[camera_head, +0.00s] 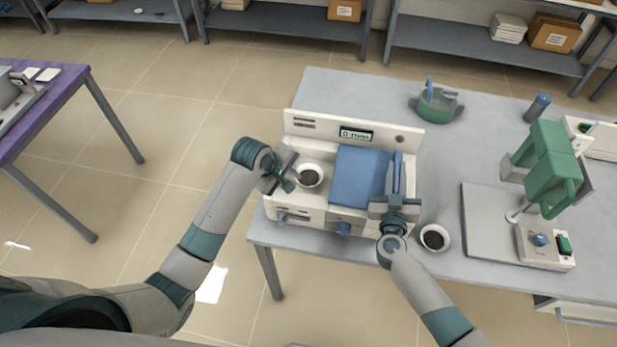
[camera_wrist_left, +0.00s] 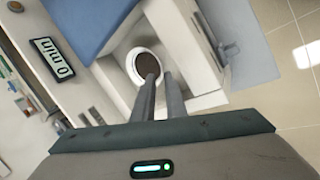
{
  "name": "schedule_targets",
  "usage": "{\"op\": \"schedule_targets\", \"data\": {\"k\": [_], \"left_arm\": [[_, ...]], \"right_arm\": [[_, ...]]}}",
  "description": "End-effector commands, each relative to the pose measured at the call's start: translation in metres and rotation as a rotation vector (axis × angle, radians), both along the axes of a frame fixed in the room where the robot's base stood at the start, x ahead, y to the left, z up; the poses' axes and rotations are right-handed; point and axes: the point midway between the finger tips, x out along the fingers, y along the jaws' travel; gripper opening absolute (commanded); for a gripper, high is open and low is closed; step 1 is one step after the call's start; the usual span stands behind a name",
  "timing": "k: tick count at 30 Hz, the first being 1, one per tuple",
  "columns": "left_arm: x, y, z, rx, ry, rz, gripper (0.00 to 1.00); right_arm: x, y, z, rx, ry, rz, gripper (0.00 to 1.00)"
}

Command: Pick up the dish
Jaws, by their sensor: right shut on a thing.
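A small white dish (camera_head: 310,176) with dark brown contents sits in the white recess at the left of the furnace (camera_head: 303,124). It also shows in the left wrist view (camera_wrist_left: 143,66). My left gripper (camera_head: 287,170) is at the dish's left side. Its fingers (camera_wrist_left: 160,75) are a little apart, one over the dish and one by its rim; a firm hold is not visible. My right gripper (camera_head: 395,190) is shut on a blue upright part of the furnace (camera_head: 396,165), beside the blue panel (camera_head: 362,175). Its fingertips are partly hidden.
A second white dish (camera_head: 435,238) with dark contents stands on the grey table (camera_head: 350,85), right of the furnace.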

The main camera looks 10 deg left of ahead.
Motion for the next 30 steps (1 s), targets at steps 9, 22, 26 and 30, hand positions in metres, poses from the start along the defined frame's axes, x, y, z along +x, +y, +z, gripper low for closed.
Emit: {"op": "schedule_targets", "data": {"k": [9,22,26,30], "left_arm": [[0.013,-0.011,-0.033,0.000,0.002,0.000,0.12],[0.017,-0.013,-0.042,0.000,0.001,0.000,0.12],[0.017,-0.013,-0.042,0.000,0.001,0.000,0.12],[0.017,-0.013,-0.041,0.000,0.001,0.000,0.00]], "right_arm": [[-0.001,-0.001,-0.002,-0.004,0.003,-0.001,0.00],[-0.001,-0.001,-0.002,-0.004,0.003,-0.001,0.00],[-0.001,-0.001,-0.002,-0.004,0.003,-0.001,0.00],[-0.001,-0.001,-0.002,-0.004,0.003,-0.001,0.00]]}}
